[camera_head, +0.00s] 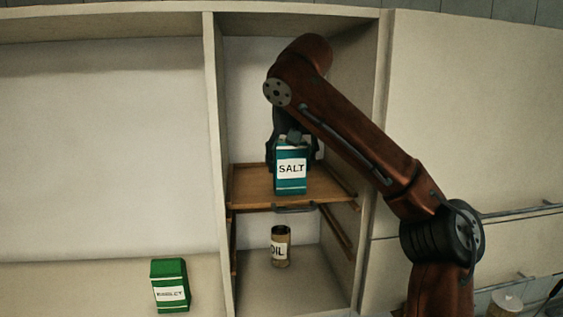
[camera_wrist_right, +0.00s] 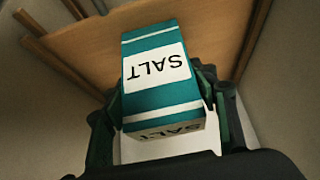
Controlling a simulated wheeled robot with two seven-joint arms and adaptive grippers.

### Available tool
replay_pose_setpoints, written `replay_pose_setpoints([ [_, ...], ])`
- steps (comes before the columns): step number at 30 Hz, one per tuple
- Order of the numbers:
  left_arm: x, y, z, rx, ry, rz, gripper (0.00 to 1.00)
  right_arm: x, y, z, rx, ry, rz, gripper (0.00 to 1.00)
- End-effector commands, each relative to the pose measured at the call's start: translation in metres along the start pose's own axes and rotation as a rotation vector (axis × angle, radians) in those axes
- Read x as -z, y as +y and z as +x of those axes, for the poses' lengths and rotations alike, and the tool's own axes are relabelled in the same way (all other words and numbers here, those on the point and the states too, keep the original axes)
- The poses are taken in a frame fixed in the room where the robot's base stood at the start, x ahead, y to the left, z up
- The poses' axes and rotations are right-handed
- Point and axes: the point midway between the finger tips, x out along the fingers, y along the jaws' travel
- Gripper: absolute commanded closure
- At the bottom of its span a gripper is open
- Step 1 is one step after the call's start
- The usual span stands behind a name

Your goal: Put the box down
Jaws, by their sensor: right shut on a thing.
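A teal box labelled SALT (camera_head: 291,171) stands upright at the wooden pull-out shelf (camera_head: 245,190) in the tall cupboard compartment. I cannot tell whether its base touches the shelf. My right gripper (camera_head: 290,145) reaches in from above and behind the box and is shut on it. In the right wrist view the box (camera_wrist_right: 158,75) sits between the two fingers (camera_wrist_right: 165,105), with the wooden shelf (camera_wrist_right: 215,35) beyond it. My left gripper is not in view.
A brown OIL tin (camera_head: 280,247) stands on the compartment floor below the shelf. A green box (camera_head: 170,285) stands on the ledge at the lower left. Upright panels (camera_head: 216,120) border the compartment closely. The shelf has a dark front handle (camera_head: 294,209).

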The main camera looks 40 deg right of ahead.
Motion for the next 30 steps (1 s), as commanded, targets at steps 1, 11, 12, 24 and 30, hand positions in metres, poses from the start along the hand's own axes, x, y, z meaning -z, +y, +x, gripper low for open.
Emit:
replay_pose_setpoints([
  [1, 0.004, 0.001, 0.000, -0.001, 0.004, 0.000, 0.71, 0.000, 0.000, 0.000, -0.001, -0.001, 0.000, 0.82],
  [11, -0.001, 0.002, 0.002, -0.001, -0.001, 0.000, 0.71, -0.002, -0.002, 0.004, -0.001, -0.003, -0.003, 0.40],
  [12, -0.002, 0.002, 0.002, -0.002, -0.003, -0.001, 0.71, -0.002, -0.002, 0.004, -0.001, -0.003, -0.003, 0.37],
  [24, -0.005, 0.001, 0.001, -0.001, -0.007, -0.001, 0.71, -0.001, -0.002, 0.002, 0.000, -0.003, -0.003, 0.29],
  [30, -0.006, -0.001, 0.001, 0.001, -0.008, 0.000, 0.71, 0.000, -0.002, -0.011, 0.001, -0.001, -0.004, 0.29],
])
